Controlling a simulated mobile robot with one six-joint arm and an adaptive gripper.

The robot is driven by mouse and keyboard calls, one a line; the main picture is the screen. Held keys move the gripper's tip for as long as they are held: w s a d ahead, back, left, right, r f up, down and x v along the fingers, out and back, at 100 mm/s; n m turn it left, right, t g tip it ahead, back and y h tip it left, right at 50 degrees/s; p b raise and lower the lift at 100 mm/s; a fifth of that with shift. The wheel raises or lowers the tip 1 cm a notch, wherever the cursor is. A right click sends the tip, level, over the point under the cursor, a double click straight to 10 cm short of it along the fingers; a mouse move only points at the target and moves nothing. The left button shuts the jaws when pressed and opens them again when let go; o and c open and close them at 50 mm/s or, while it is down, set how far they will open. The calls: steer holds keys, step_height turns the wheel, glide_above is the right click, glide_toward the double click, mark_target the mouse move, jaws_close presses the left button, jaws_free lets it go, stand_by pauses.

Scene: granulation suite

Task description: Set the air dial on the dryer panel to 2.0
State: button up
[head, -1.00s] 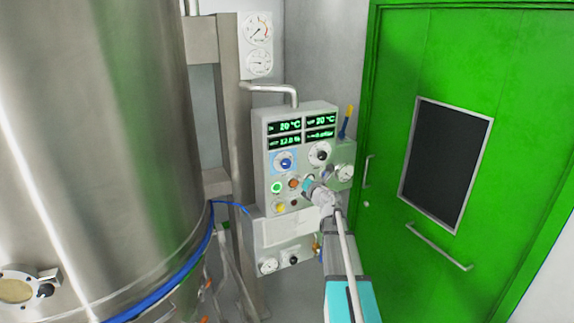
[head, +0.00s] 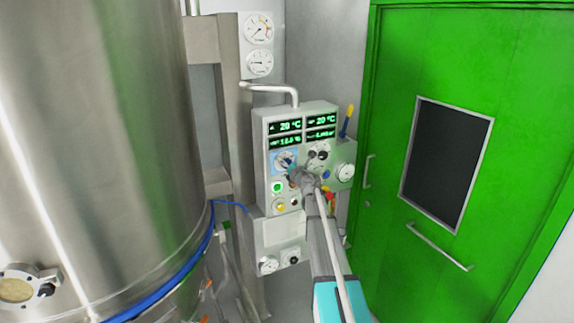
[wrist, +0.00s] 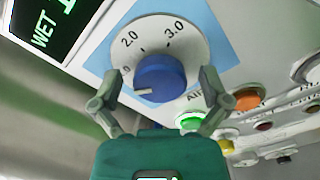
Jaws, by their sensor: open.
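The air dial is a blue knob (wrist: 162,76) on a round white scale plate (wrist: 187,52) over a light blue square. The marks 2.0 and 3.0 show on the scale, and a lower number at its left is partly hidden. The knob's white pointer line points left and slightly down in the wrist view, below the 2.0 mark. My gripper (wrist: 160,80) is open, one finger on each side of the knob. Contact cannot be told. In the head view the dial (head: 281,160) is partly covered by my gripper (head: 296,172).
The dryer panel (head: 263,190) has green readouts (head: 303,128), a second dial (head: 319,152) to the right, and lamps and buttons below, including a lit green one (wrist: 190,121) and an orange one (wrist: 247,99). A steel vessel (head: 100,150) stands left and a green door (head: 510,100) right.

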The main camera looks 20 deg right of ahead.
steer(key=shift+w, duration=0.1)
steer(key=c, duration=1.1)
steer(key=shift+c, duration=0.3)
steer(key=shift+m, duration=0.4)
steer(key=m, duration=1.1)
